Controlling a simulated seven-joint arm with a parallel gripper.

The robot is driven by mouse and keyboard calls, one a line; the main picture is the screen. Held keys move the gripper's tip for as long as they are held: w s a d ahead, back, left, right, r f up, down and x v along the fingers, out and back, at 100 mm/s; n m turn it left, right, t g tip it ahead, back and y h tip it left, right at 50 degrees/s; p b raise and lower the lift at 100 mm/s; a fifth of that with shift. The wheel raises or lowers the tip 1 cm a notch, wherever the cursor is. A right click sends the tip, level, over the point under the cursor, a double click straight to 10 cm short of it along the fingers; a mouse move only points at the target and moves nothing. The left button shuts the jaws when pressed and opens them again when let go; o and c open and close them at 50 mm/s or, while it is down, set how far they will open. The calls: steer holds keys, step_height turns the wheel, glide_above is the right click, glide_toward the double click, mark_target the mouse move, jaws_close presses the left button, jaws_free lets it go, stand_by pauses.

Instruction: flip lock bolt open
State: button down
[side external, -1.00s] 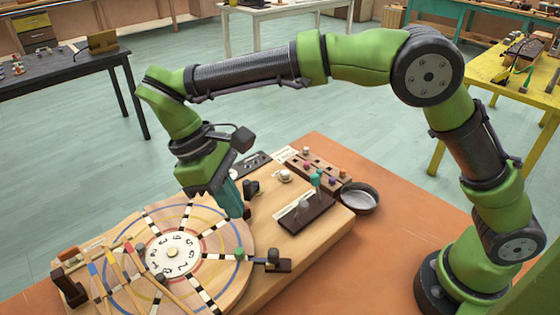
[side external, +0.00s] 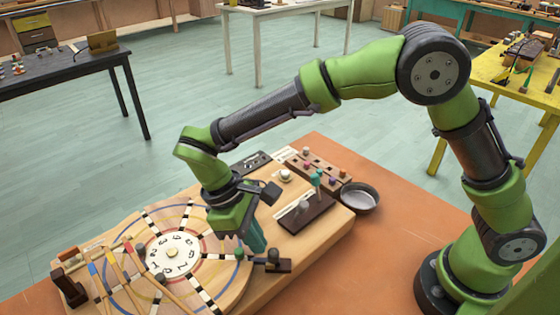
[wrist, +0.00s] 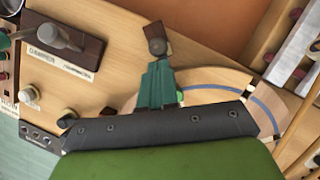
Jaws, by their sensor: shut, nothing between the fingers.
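A dark bolt with a rounded knob, seemingly the lock bolt (side external: 273,259), sits on a dark plate at the near edge of the wooden board. In the wrist view the bolt (wrist: 155,36) shows just beyond my fingertips as a brown piece with a grey end. My gripper (side external: 258,249) points down beside it, on its left in the side view. The teal fingers (wrist: 158,66) are shut and empty. They look very close to the bolt; I cannot tell whether they touch it. The fingers hide part of the plate.
A round wooden disc with a white number dial (side external: 174,254) fills the board's left, with several mallets (side external: 118,270) across it. A dark plate with a grey knob (side external: 304,207), a button row (side external: 318,168) and a metal bowl (side external: 360,197) lie right. Orange tabletop is clear in front.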

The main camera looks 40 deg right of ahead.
steer(key=shift+s+d, duration=0.85)
steer(key=v, duration=1)
steer(key=shift+w, duration=0.1)
